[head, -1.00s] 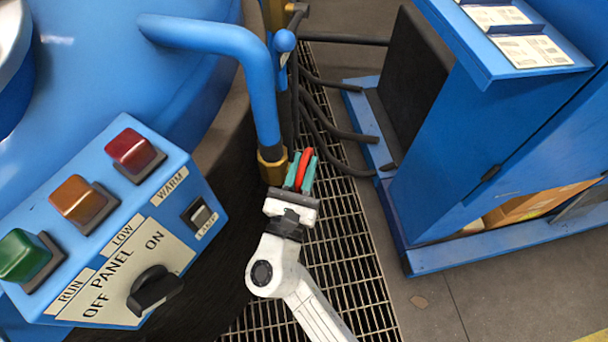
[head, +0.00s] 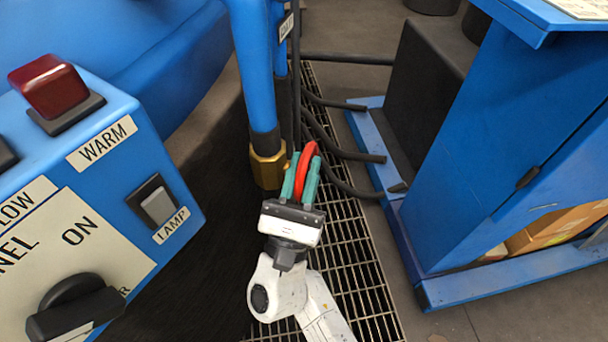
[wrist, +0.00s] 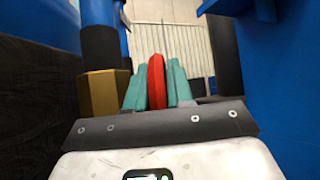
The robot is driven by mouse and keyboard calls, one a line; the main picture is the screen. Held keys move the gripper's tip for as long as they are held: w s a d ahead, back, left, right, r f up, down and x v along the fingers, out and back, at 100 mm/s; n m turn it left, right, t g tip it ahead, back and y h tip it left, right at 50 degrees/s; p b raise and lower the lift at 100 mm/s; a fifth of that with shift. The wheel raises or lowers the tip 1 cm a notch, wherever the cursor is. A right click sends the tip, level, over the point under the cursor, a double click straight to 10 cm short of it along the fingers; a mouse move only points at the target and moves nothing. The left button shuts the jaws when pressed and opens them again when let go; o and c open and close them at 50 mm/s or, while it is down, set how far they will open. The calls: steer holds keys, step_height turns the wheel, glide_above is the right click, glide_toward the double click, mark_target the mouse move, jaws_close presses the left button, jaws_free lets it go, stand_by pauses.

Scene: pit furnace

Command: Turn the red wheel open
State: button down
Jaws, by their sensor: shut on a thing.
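The red wheel (head: 304,170) stands at the brass fitting near the foot of the blue pipe, seen nearly edge-on in the head view. My gripper (head: 307,172) has its two teal fingers on either side of the wheel's rim and is shut on it. In the wrist view the red wheel (wrist: 156,82) rises between the teal fingers (wrist: 156,84). The brass fitting (head: 268,168) is just left of the fingers; it also shows in the wrist view (wrist: 104,92). The wheel's far side and its hub are largely hidden.
A blue control panel (head: 105,205) with buttons and a black knob stands close on the left. Black hoses (head: 345,130) cross the floor grating (head: 350,255) behind my gripper. A blue cabinet (head: 490,150) stands on the right, with bare floor before it.

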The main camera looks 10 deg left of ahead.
steer(key=shift+f, duration=0.1)
stand_by(0.3)
steer(key=c, duration=1.1)
jaws_free()
steer(key=shift+s, duration=0.1)
steer(key=v, duration=1)
steer(key=shift+s+a+f, duration=0.1)
steer(key=shift+s+f, duration=0.1)
steer(key=shift+s, duration=0.05)
